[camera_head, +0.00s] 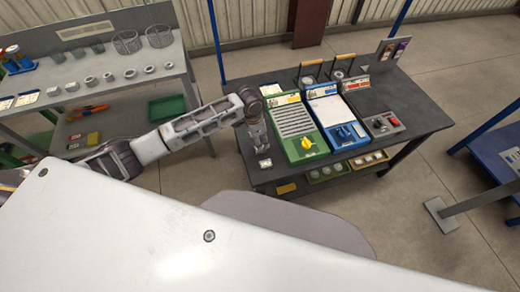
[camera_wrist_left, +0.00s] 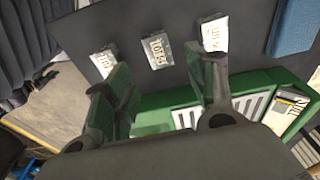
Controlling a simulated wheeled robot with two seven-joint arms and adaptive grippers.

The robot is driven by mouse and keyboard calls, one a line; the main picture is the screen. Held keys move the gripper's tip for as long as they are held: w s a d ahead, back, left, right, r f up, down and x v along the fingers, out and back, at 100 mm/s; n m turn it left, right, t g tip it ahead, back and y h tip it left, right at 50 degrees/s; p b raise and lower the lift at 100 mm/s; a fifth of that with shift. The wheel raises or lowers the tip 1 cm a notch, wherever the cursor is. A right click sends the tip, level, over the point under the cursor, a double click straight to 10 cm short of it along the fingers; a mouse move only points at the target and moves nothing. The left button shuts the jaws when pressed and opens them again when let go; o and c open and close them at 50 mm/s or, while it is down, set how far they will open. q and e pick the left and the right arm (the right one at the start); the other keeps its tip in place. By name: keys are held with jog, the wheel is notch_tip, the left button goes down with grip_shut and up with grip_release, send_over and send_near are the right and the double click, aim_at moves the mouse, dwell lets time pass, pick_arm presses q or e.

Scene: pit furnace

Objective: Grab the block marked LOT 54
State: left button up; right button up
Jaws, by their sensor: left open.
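Three small pale metal blocks with printed labels lie on the dark bench top in the left wrist view: a left block (camera_wrist_left: 103,62), a middle block (camera_wrist_left: 157,50) and a right block (camera_wrist_left: 214,35). The labels are small and tilted; the middle one seems to read LOT 54, but I cannot be sure. My left gripper (camera_wrist_left: 165,82) is open and empty, with the middle block beyond the gap between its fingers. In the head view, my left gripper (camera_head: 260,146) hangs over the bench's left end, and one pale block (camera_head: 265,163) shows just below it. My right gripper is out of view.
On the dark bench (camera_head: 400,92) stand a green tray (camera_head: 304,149) with a slatted panel and a blue tray (camera_head: 347,143), right of my left gripper. A grey shelf unit (camera_head: 170,72) with cups and rings stands left. Small bins (camera_head: 325,173) sit below the bench.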

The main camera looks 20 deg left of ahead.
pick_arm(q)
jog(key=shift+f, duration=0.6)
jog(key=shift+f, duration=0.1)
jog(key=shift+f, duration=2.5)
jog(key=c, duration=1.2)
grip_shut()
jog(key=shift+w+r, duration=0.1)
notch_tip(320, 180, up, 10)
